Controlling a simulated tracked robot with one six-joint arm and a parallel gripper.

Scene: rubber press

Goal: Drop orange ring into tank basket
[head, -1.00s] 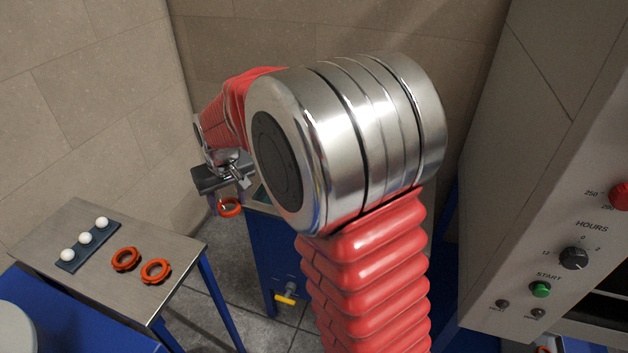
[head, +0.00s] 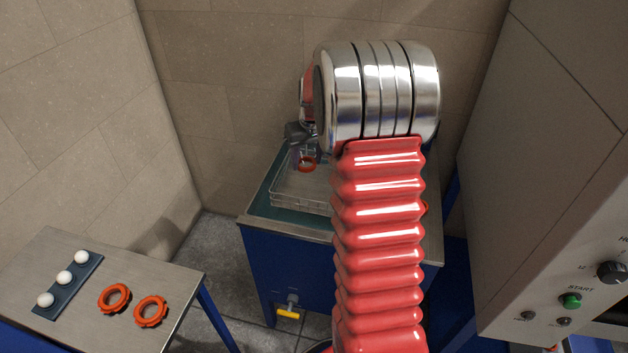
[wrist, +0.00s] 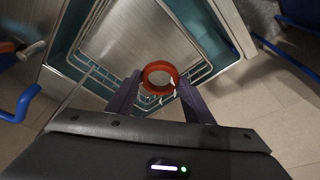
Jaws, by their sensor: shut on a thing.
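An orange ring (wrist: 160,77) is between the fingertips of my gripper (wrist: 158,84), which is shut on it. In the head view the ring (head: 307,163) hangs below my gripper (head: 308,152), partly hidden. The wire tank basket (head: 291,204) sits in the blue tank (head: 286,265) at the back, with my arm covering its right part. In the wrist view the basket (wrist: 150,35) lies below and beyond the ring. The ring is in the air; its exact height above the basket is hard to tell.
A steel-topped table (head: 60,258) at the left holds two more orange rings (head: 114,298) and a dark strip (head: 72,285) with white balls. A grey machine (head: 560,190) with knobs stands at the right. A yellow-handled valve (head: 288,314) sticks out of the tank front.

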